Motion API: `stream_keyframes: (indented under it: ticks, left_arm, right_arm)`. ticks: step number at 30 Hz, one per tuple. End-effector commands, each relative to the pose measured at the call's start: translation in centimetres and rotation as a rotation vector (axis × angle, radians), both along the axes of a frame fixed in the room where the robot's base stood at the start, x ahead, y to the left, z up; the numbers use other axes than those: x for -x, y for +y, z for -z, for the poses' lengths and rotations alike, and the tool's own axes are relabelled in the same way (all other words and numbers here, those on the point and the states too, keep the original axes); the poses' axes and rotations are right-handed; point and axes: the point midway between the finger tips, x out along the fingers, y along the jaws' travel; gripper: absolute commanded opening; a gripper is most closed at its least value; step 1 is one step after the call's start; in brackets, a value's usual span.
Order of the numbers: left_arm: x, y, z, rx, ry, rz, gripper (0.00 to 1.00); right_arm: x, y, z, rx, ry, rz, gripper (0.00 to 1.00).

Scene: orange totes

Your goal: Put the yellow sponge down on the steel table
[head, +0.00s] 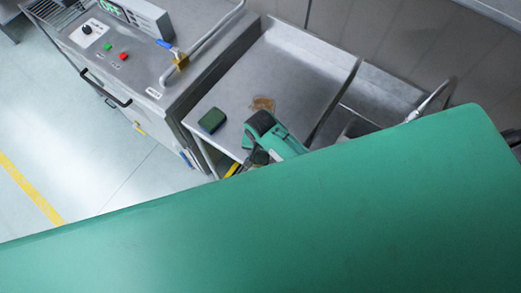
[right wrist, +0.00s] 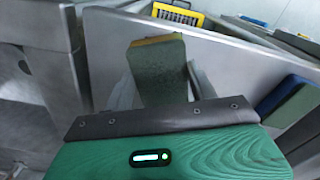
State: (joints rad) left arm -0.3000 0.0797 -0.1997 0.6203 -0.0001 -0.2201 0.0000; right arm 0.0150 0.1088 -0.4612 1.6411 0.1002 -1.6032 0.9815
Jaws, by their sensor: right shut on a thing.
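My right gripper (right wrist: 160,85) is shut on the yellow sponge (right wrist: 157,40), which shows a dark green scouring face and a thin yellow edge in the right wrist view. The gripper also shows in the head view (head: 254,158), over the lower front part of the steel table (head: 296,75). The steel table fills the background around the sponge in the right wrist view (right wrist: 225,65). I cannot tell whether the sponge touches it. In the head view the sponge is mostly hidden by my arm. My left gripper is out of view.
A green-topped sponge (head: 212,120) lies on the table to the left; it shows blue sides in the wrist view (right wrist: 268,100). A brown stain (head: 262,104) marks the table. A yellow basket (right wrist: 178,14) stands beyond the edge. A control cabinet (head: 150,60) adjoins at left.

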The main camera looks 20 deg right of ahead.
Motion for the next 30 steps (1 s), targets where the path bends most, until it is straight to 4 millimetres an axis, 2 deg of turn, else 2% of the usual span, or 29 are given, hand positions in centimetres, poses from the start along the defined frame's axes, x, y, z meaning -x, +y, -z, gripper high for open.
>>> stream_keyframes:
  ticks: [8,9,12,23,26,30]
  left_arm:
    - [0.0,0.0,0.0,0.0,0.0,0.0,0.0]
    - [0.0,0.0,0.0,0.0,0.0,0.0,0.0]
    - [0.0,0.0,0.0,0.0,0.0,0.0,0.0]
    - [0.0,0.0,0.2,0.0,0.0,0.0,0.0]
    - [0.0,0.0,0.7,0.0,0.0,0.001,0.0]
    - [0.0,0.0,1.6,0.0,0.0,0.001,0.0]
  right_arm:
    - [0.0,0.0,0.1,-0.001,0.0,0.0,0.39]
    - [0.0,0.0,0.1,0.0,-0.001,0.0,0.63]
    - [0.0,0.0,0.1,0.0,-0.001,0.0,0.79]
    - [-0.1,0.0,-0.3,-0.001,-0.003,0.0,0.79]
    - [-0.1,0.0,-1.2,-0.002,-0.004,0.0,0.79]
    - [-0.2,0.1,-3.5,-0.003,-0.006,0.001,0.79]
